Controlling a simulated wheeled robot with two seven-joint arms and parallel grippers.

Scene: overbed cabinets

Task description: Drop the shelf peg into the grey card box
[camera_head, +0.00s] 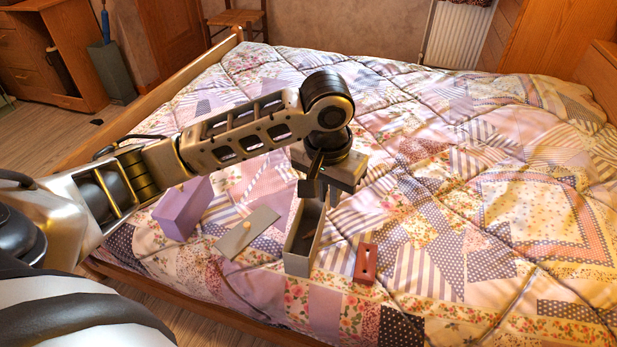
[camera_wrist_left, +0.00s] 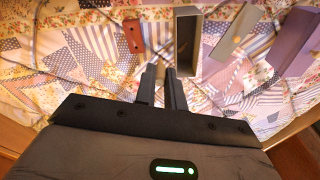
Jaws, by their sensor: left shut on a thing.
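The grey card box (camera_head: 301,262) stands open on the bed, its narrow opening facing up; it also shows in the left wrist view (camera_wrist_left: 187,14). Something small and dark brown lies inside it, too indistinct to name. My left gripper (camera_head: 322,192) is above the far end of the box, pointing down. In the left wrist view its dark fingers (camera_wrist_left: 161,70) are close together beside the box. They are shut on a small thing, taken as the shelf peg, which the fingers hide. My right gripper is not in view.
A flat grey lid (camera_head: 240,238) with a small wooden knob lies left of the box. A purple box (camera_head: 182,210) stands further left. A red-brown block with holes (camera_head: 366,262) lies to the right. The patchwork quilt (camera_head: 480,170) is clear beyond it.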

